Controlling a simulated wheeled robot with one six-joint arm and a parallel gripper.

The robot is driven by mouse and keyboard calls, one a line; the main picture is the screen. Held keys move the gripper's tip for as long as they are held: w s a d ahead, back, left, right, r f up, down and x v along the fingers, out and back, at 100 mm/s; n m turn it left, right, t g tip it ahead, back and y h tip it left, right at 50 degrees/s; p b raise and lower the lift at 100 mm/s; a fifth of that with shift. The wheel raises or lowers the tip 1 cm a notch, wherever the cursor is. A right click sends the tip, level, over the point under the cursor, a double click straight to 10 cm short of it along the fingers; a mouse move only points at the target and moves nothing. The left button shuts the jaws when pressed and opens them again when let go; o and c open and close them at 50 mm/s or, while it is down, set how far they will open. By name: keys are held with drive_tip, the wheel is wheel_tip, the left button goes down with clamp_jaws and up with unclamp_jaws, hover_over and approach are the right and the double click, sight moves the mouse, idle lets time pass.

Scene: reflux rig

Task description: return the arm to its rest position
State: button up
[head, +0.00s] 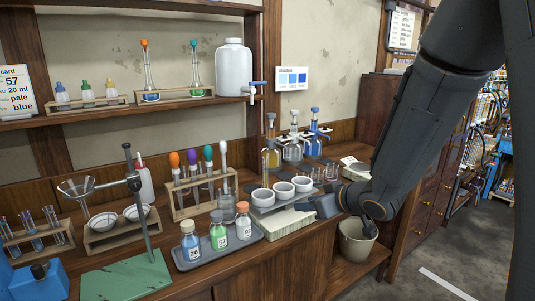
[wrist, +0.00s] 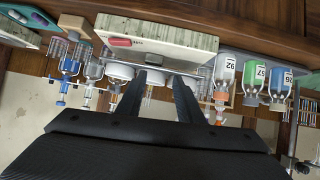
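My dark arm comes down from the upper right in the head view. My gripper (head: 318,207) is at the front right of the bench, close to the tray of white cups (head: 284,190). In the wrist view the two black fingers of my gripper (wrist: 163,78) stand apart, with nothing visibly held between them. White cups (wrist: 121,72) show beyond the fingers there, and a pale block (wrist: 165,35) with a red item on it lies further off. Whether a finger touches the cup tray cannot be told.
A grey tray (head: 205,258) holds three capped bottles, left of my gripper. Glass bottles (head: 292,150) stand behind the cups. A bin (head: 356,240) is below my wrist. A green-based stand (head: 125,278) is at the front left. Open floor (head: 450,258) lies to the right.

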drive_tip(key=s+d+f+m+g+h, duration=0.35)
drive_tip(key=s+d+f+h, duration=0.2)
drive_tip(key=s+d, duration=0.3)
drive_tip(key=s+f+m+g, duration=0.1)
drive_tip(key=s+m+g, duration=0.2)
drive_tip(key=s, duration=1.3)
drive_tip(key=g, duration=0.3)
drive_tip(key=shift+s+a+f, duration=0.2)
drive_tip(key=shift+s+a, duration=0.2)
